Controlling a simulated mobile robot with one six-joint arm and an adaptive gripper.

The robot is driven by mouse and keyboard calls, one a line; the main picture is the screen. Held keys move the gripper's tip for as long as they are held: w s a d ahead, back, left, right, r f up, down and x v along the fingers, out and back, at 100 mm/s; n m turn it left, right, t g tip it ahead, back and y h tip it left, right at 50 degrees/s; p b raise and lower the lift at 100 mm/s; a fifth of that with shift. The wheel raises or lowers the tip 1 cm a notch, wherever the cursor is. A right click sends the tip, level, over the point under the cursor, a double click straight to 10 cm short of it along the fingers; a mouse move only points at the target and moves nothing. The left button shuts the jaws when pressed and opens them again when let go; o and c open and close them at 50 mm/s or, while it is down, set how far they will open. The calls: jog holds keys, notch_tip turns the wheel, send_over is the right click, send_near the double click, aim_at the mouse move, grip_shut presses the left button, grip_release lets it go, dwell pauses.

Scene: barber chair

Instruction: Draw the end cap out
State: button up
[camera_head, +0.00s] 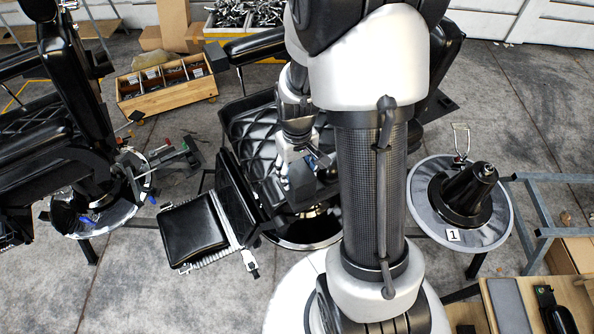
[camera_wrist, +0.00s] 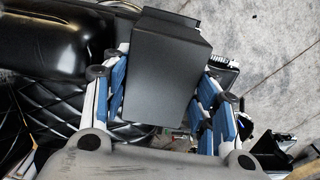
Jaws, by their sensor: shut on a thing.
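The end cap (camera_wrist: 165,72), a dark smooth block-like piece with a folded lip, fills the middle of the wrist view. My gripper (camera_wrist: 163,95) has its blue-padded fingers on both sides of it and is shut on it. In the head view my gripper (camera_head: 304,163) hangs at the right side of the middle barber chair (camera_head: 250,128), partly hidden by my own arm. The dark cap shows there just below the fingers (camera_head: 302,188). I cannot tell whether the cap is still seated on the chair or clear of it.
A black footrest (camera_head: 192,230) sticks out in front of the chair. Another chair (camera_head: 72,95) stands at left. A round grey mat (camera_head: 427,200) with a black cone-shaped base (camera_head: 466,194) is at right beside a metal frame. A wooden parts box (camera_head: 168,92) lies behind.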

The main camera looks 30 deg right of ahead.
aim_at(297, 169)
jog(key=shift+r+p, duration=1.25)
jog(key=shift+r, duration=0.7)
